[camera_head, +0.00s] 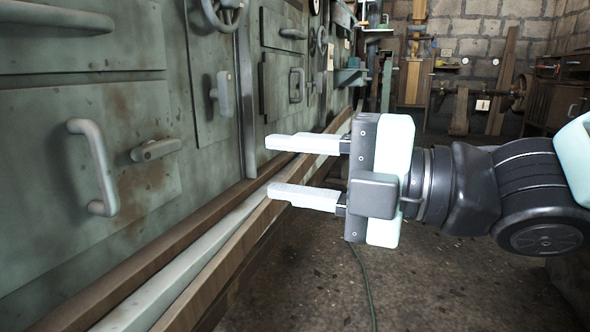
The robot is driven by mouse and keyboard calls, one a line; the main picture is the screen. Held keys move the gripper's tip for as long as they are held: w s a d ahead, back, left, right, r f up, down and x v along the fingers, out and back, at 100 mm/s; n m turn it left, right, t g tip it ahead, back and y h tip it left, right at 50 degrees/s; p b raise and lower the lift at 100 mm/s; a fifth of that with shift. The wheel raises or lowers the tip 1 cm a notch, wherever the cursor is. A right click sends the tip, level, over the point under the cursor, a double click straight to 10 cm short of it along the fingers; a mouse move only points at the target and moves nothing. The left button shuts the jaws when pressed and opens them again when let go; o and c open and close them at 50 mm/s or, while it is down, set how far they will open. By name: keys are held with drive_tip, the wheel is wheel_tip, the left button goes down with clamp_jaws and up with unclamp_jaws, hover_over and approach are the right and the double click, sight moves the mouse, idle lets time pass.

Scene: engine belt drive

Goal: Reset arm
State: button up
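My gripper (285,168) is in the middle of the head view, at the end of my arm, which reaches in from the right. Its two pale fingers point left and stand apart, with nothing between them. The fingers show in front of the wooden and metal rails along the green machine (70,205). They appear apart from the machine panel, but the exact distance is hard to tell.
The green machine wall with a curved handle (94,168), a small latch (156,150) and handwheels (224,12) fills the left. Long rails (215,235) run along its base. Wooden benches and machinery (480,100) stand at the back. The floor (300,285) below my gripper looks mostly clear.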

drive_tip(key=w+d+f+m+h+p, duration=0.35)
drive_tip(key=d+m+h+p, duration=0.25)
drive_tip(key=m+h+p, duration=0.65)
drive_tip(key=s+d+m+g+h+p, duration=0.2)
drive_tip(key=s+d+m+g+p, duration=0.15)
drive_tip(key=s+m, duration=0.3)
drive_tip(key=s+d+m+g+h+p, duration=0.25)
drive_tip(key=s+m+g+p, duration=0.2)
drive_tip(key=s, duration=0.25)
wheel_tip(320, 180, up, 37)
drive_tip(key=t+y+p, duration=0.1)
drive_tip(key=p, duration=3.5)
drive_tip(key=shift+w+d+r+p, duration=0.15)
drive_tip(key=shift+w+d+p, duration=0.1)
drive_tip(key=shift+p, duration=0.1)
drive_tip(key=shift+m, duration=0.25)
